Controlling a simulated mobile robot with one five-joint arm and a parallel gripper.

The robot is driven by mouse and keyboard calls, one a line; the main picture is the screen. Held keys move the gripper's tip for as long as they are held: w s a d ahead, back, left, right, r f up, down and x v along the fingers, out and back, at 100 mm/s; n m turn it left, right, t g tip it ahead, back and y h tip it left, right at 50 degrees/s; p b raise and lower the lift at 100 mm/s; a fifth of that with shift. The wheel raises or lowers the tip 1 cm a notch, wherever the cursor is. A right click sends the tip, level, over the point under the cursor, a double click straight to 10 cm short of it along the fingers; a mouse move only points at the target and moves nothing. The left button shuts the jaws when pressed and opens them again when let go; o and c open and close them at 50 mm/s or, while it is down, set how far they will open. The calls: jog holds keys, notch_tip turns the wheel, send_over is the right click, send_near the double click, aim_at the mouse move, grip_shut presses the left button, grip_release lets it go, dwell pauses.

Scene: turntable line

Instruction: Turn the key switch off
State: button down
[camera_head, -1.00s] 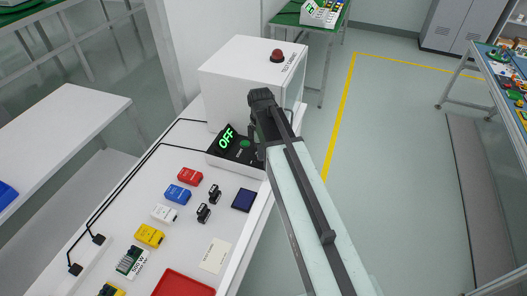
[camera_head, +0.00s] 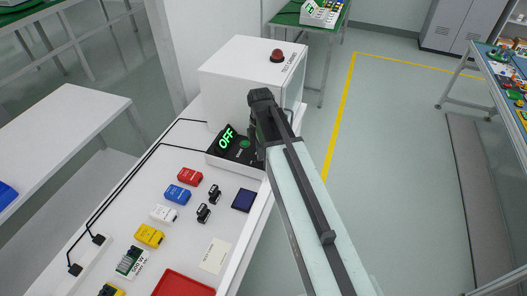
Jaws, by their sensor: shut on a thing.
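A black control box (camera_head: 222,158) stands on the white bench, in front of a white cabinet. Its tilted display (camera_head: 226,139) reads "OFF" in green, and a round green button (camera_head: 244,144) shows beside it. My gripper (camera_head: 255,142) reaches down at the right end of the box, with the arm coming in from the lower right. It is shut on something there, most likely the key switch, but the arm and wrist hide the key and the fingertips. I cannot see which way the key points.
The white cabinet (camera_head: 236,78) with a red dome (camera_head: 277,56) rises right behind the box. Red (camera_head: 190,176), blue (camera_head: 177,194), white (camera_head: 164,214) and yellow (camera_head: 149,236) blocks, black clips (camera_head: 203,213) and a red tray (camera_head: 184,284) lie on the bench nearer me. Open floor is at right.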

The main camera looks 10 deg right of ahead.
jog(key=shift+s+a, duration=0.15)
jog(key=c, duration=1.6)
grip_release()
jog(key=shift+o, duration=0.2)
notch_tip(320, 180, up, 8)
jog(key=p, duration=0.8)
jog(key=shift+f, duration=0.15)
